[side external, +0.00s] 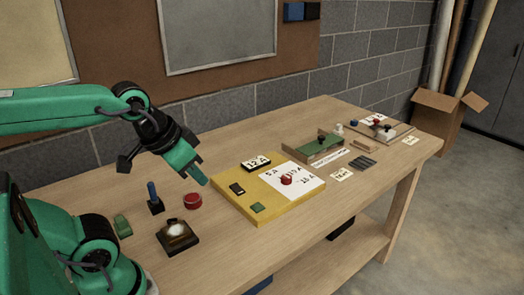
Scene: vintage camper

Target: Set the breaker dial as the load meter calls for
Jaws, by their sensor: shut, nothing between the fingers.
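A yellow board (235,208) lies on the workbench right of my gripper. A white plate (306,179) on it carries the red breaker dial (287,180). Markings around the dial read about 5 A, 15 A and 16 A; the last two are too small to be sure of. The dial's pointer direction is unclear. The load meter (256,163) at the board's back edge reads 12 A. A black switch-like piece (237,189) and a green square (257,208) are also on the board. My gripper (201,178) is shut and empty, above the board's left corner, apart from the dial.
A red round tin (193,201), a blue-handled item on a black base (154,197), a green piece (123,226) and a black box (178,235) stand left of the board. A green case (316,147) and another board (383,131) lie further right. The bench front is clear.

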